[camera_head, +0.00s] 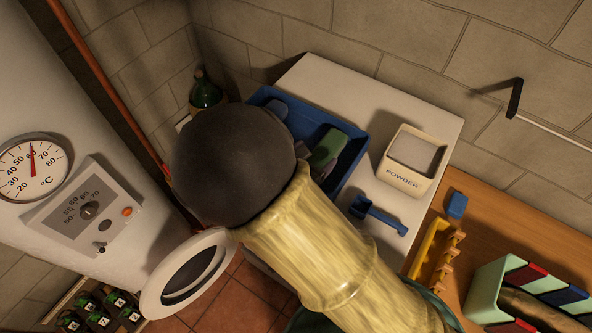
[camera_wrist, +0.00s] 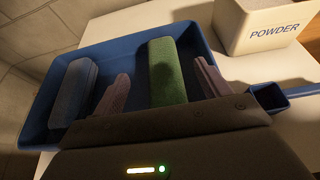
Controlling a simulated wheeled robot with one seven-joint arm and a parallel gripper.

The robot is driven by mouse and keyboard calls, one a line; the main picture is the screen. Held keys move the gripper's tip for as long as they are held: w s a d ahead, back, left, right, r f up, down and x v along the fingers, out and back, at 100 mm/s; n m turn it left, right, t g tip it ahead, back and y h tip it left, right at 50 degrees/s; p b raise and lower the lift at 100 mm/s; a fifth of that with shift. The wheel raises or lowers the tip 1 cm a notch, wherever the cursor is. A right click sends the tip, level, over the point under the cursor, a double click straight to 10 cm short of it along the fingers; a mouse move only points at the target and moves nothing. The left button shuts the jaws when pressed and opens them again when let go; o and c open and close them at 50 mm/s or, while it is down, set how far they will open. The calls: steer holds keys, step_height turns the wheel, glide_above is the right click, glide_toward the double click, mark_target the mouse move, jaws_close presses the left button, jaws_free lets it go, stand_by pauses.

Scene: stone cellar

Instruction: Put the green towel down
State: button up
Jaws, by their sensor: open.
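The green towel (camera_wrist: 167,70) lies rolled or folded in a blue tub (camera_wrist: 108,43) on the white washing machine's top. It also shows in the head view (camera_head: 327,149), partly hidden by my arm. My gripper (camera_wrist: 161,68) is open, its two mauve fingers on either side of the towel.
A grey-blue folded towel (camera_wrist: 73,90) lies at the tub's left. Right of the tub stand a powder box (camera_head: 407,174) and a blue scoop (camera_head: 378,214). A wooden bench (camera_head: 527,213) holds a yellow rack (camera_head: 430,247) and a green box (camera_head: 487,291). A boiler (camera_head: 60,110) stands left.

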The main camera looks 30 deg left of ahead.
steer(key=b+v, duration=0.1)
steer(key=v, duration=0.7)
steer(key=shift+b, duration=0.4)
